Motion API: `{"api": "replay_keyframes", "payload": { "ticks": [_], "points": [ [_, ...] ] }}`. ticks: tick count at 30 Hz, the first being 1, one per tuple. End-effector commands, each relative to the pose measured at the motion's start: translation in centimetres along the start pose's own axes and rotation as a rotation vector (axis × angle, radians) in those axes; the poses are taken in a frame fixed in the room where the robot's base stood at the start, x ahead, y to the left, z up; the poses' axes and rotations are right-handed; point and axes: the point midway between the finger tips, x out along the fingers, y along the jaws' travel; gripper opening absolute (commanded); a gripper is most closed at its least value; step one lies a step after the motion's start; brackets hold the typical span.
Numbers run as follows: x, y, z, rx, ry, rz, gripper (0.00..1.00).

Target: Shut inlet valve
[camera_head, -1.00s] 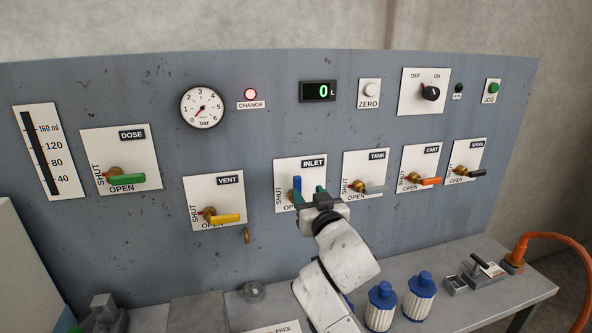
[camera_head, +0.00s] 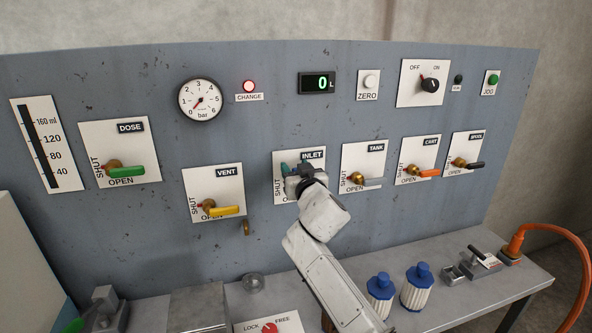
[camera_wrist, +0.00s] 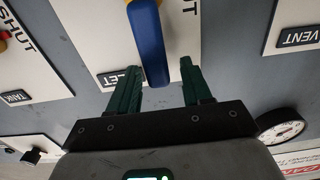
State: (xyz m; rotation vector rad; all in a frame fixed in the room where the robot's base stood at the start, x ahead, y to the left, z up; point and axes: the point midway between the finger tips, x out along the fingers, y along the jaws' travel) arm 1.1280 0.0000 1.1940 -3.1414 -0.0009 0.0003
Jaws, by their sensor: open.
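The inlet valve's blue handle (camera_wrist: 150,45) shows in the wrist view. It points from its brass pivot toward the INLET label, so it stands upright on the panel. In the head view my gripper (camera_head: 297,170) is in front of the INLET plate (camera_head: 283,192) and hides the handle. SHUT is lettered along the plate's left edge and OPEN along its bottom.
The vent valve's yellow handle (camera_head: 224,211) is to the left and the tank valve's grey handle (camera_head: 371,182) to the right, both pointing right. Blue-capped filters (camera_head: 418,287) stand on the bench (camera_head: 450,303). The counter (camera_head: 318,84) reads 0.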

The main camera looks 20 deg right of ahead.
Motion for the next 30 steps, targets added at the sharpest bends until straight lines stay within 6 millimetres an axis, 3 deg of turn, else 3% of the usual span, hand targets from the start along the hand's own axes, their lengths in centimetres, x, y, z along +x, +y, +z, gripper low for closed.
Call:
{"api": "replay_keyframes", "payload": {
  "ticks": [8, 24, 30],
  "points": [
    [0.12, 0.01, -0.04, 0.0, 0.0, 0.0, 0.49],
    [0.1, 0.02, -0.02, 0.0, 0.0, 0.0, 0.0],
    [0.1, 0.01, -0.01, 0.0, 0.0, 0.0, 0.0]
  ]
}}
